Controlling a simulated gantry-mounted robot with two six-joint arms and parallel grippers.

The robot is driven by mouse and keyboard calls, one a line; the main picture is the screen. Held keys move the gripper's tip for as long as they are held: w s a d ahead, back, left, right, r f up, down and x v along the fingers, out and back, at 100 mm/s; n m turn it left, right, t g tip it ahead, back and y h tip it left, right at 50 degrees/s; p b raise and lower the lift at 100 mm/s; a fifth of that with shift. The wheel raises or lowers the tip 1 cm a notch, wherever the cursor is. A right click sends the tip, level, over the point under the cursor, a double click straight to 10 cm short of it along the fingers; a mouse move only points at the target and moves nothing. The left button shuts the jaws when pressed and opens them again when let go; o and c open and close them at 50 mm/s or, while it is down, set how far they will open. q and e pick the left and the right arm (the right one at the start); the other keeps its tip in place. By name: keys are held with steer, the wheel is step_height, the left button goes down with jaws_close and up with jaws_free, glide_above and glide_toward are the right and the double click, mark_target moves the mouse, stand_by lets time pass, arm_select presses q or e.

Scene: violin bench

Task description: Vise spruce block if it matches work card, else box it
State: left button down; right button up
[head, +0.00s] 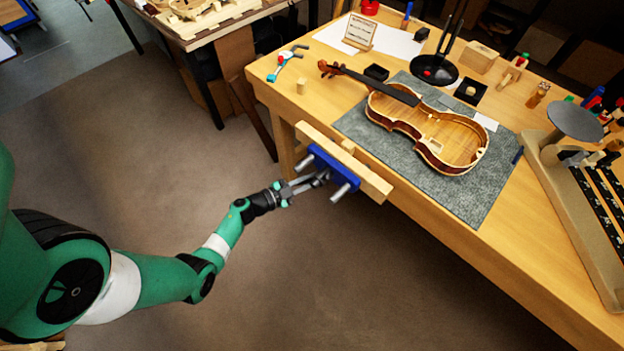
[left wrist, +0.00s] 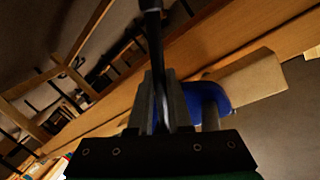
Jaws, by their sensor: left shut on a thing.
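The vise (head: 333,168) is on the bench's front edge, with a blue metal body, steel rods and a long wooden jaw (head: 372,184). A small pale block (head: 347,145), seemingly the spruce block, shows between this jaw and the bench edge; whether it is clamped tight I cannot tell. The work card (head: 359,31) stands on a wooden holder at the back; its text is too small to read. My left gripper (head: 303,184) is at the vise front, shut on a dark bar (left wrist: 152,50), seemingly the vise handle. The blue vise body also shows in the left wrist view (left wrist: 212,98).
An open violin body (head: 440,140) lies on a grey mat (head: 470,203). A pale wooden piece (head: 301,87) stands near the bench's left edge. The floor before the bench is clear.

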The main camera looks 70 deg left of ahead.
arm_select(q)
steer(key=shift+r, duration=0.15)
steer(key=c, duration=0.8)
jaws_free()
steer(key=shift+s, duration=0.15)
steer(key=shift+c, duration=0.2)
steer(key=p+v, duration=0.5)
steer(key=v, duration=0.6)
steer(key=shift+s, duration=0.25)
